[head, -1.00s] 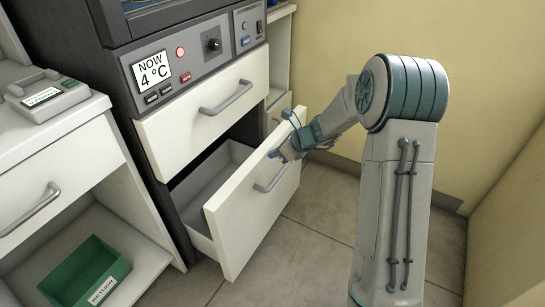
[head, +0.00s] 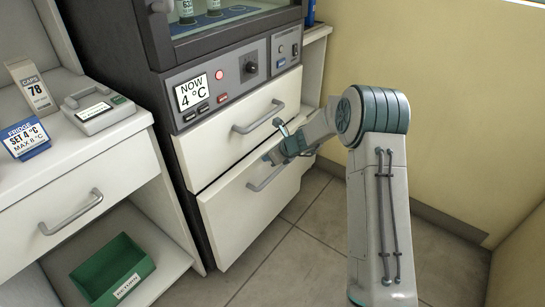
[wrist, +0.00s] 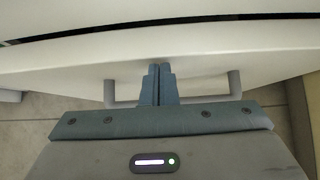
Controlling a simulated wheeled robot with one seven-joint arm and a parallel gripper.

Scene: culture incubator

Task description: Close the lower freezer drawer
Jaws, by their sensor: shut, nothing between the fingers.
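The lower freezer drawer (head: 232,222) is a white front below the upper drawer (head: 225,143). It stands nearly flush with the cabinet, and its inside is hidden. A thin dark gap shows above it; whether it is fully seated I cannot tell. Its grey bar handle (head: 263,181) also shows in the wrist view (wrist: 108,92). My gripper (head: 270,157) is at the upper part of the drawer front, above the handle in the head view. In the wrist view my gripper (wrist: 160,68) is shut and empty, its tips at the white front between the handle's two posts.
A white bench (head: 85,170) with a handled drawer stands at left. A green bin (head: 112,268) sits on its lower shelf. A yellow wall (head: 440,100) is close at right. Tiled floor (head: 300,250) in front of the drawer is clear.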

